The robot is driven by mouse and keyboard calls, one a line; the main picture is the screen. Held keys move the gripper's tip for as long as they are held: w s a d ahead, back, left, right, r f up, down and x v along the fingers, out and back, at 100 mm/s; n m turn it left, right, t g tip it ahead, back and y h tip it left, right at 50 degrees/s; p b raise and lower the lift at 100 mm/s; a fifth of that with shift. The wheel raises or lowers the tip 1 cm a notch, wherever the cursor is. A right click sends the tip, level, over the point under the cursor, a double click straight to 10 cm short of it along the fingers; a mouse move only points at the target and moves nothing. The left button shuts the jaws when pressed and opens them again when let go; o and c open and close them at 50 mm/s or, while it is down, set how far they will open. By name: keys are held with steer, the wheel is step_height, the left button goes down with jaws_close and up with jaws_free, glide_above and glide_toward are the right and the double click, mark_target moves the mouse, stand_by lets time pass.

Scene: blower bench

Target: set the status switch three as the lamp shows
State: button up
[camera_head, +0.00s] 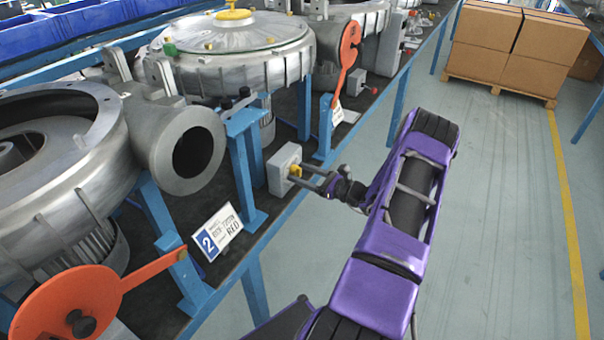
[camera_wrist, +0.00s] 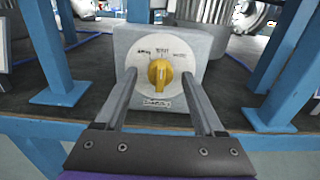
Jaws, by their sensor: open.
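A grey switch box (camera_head: 281,165) with a yellow knob (camera_head: 296,170) stands at the bench's front edge. In the wrist view, the box (camera_wrist: 123,46) has a round white dial (camera_wrist: 183,86), and its yellow knob (camera_wrist: 160,73) stands about upright, toward the top label. Labels also sit at upper left and right; they and the plate below are too small to read surely. My gripper (camera_head: 298,174) is open, its fingers pointing at the box, one on each side of the knob in the wrist view (camera_wrist: 160,76). I cannot tell if they touch. A small green spot (camera_head: 170,49) on the middle blower may be a lamp.
A card marked 2 and RED (camera_head: 217,232) stands left of the box. Orange levers (camera_head: 70,307) and (camera_head: 348,50) stand at the bench. Another box with a red knob (camera_head: 373,90) is farther back. Blue posts (camera_head: 243,165) flank the switch.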

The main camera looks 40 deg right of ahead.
steer(key=shift+c, duration=0.2)
jaws_close()
steer(key=shift+f+n+b, duration=0.1)
steer(key=shift+n+b, duration=0.3)
steer(key=shift+b, duration=0.05)
steer(key=shift+n+b, duration=3.1)
steer(key=shift+n, duration=1)
